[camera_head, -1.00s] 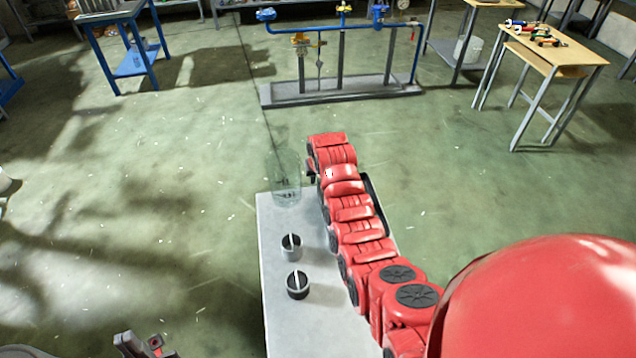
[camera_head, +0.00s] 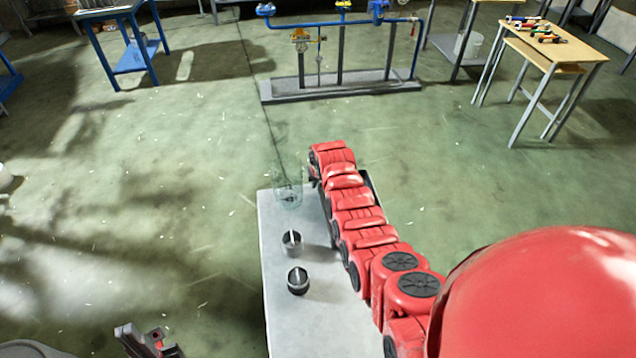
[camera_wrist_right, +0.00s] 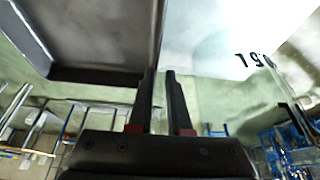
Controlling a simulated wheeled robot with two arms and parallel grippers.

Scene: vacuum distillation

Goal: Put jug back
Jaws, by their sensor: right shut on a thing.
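The jug (camera_head: 288,193) is clear and hard to make out at the far end of the pale grey table (camera_head: 325,327). My right gripper (camera_head: 313,177) is at its right side, shut on it. In the right wrist view, the jug's clear wall with black markings (camera_wrist_right: 250,61) shows beside the right gripper's two dark fingers (camera_wrist_right: 163,95). I cannot tell whether its base touches the table. My left gripper (camera_head: 145,341) is low at the left, away from the table, partly cut off; its jaw opening is unclear.
Two small dark-topped round containers (camera_head: 292,242) and (camera_head: 298,280) stand on the table, nearer than the jug. My right arm lies along the table's right side. A blue pipe stand (camera_head: 342,88) and a wooden table (camera_head: 550,50) stand further back on open floor.

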